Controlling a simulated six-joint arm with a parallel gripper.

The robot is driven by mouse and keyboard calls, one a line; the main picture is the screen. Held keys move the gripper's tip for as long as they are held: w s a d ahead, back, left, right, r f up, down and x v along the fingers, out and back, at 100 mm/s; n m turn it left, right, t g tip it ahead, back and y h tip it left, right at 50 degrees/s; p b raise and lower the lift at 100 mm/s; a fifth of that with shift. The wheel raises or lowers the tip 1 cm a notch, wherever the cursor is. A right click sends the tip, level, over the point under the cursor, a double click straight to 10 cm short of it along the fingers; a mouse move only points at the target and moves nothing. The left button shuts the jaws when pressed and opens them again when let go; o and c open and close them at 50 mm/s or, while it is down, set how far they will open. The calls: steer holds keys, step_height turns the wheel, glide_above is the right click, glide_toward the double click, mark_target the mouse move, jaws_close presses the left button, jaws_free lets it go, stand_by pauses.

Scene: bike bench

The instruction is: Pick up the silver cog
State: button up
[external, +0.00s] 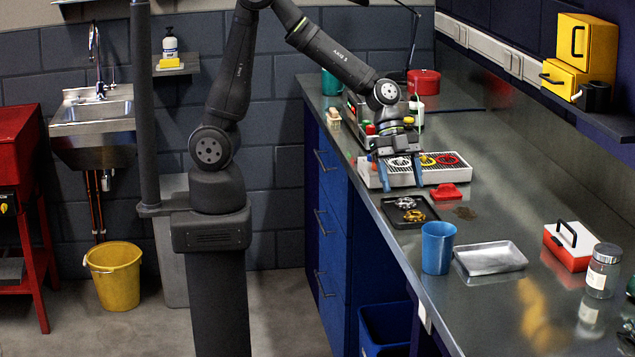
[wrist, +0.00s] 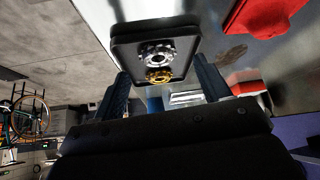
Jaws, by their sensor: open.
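A silver cog (external: 405,203) lies on a small black tray (external: 391,217) on the metal bench. It also shows in the wrist view (wrist: 157,54), on the black tray (wrist: 190,35). A gold cog (external: 415,215) lies beside it on the same tray, and shows just below it in the wrist view (wrist: 158,75). My gripper (external: 402,187) points down above the bench by the tray, its blue fingers spread apart and empty. In the wrist view the fingers (wrist: 162,75) stand wide on either side, with both cogs showing between and beyond them. I cannot tell the exact height above the tray.
A white rack with coloured rings (external: 430,175) stands just behind my gripper. A red object (external: 446,192) lies right of the tray. A blue cup (external: 438,248) and a silver tray (external: 490,258) stand nearer the front.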

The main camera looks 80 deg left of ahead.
mark_target(404, 199)
steer(key=x, duration=0.3)
steer(key=shift+s+d+f, duration=0.1)
steer(key=shift+s, duration=0.05)
steer(key=c, duration=1.1)
